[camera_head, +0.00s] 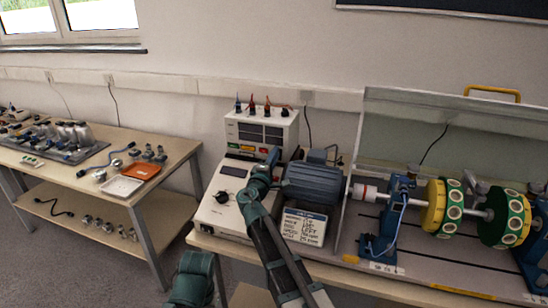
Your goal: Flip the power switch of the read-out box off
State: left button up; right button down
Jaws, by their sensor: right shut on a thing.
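The read-out box (235,133) is a white case at the back of the right bench, with dark display windows and green, red and yellow marks along its lower front. My right gripper (273,154) is at the lower right of its front face. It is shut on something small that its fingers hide. I cannot make out the power switch or its position. My right arm reaches up from the bottom edge.
A sloped white console (222,214) with a dark knob stands in front of the box. A blue-grey motor (313,184) and a label card (304,227) are close on the right, then the rotor rig (457,208) behind a clear guard. An orange tray (141,171) lies on the left bench.

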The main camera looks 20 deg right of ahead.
pick_arm(q)
jog(key=shift+r, duration=0.1)
pick_arm(e)
jog(key=shift+w+d+r, duration=0.15)
jog(key=shift+w+d, duration=0.05)
jog(key=shift+w, duration=0.15)
jog(key=shift+s+a, duration=0.1)
jog(key=shift+s, duration=0.2)
pick_arm(q)
jog(key=shift+s+a+r+p, duration=0.1)
jog(key=shift+a+r+p, duration=0.5)
jog(key=shift+r+p, duration=0.25)
pick_arm(e)
jog(key=r+v, duration=0.3)
jog(key=v, duration=1)
jog(key=shift+s+a, duration=0.4)
jog(key=shift+s, duration=0.05)
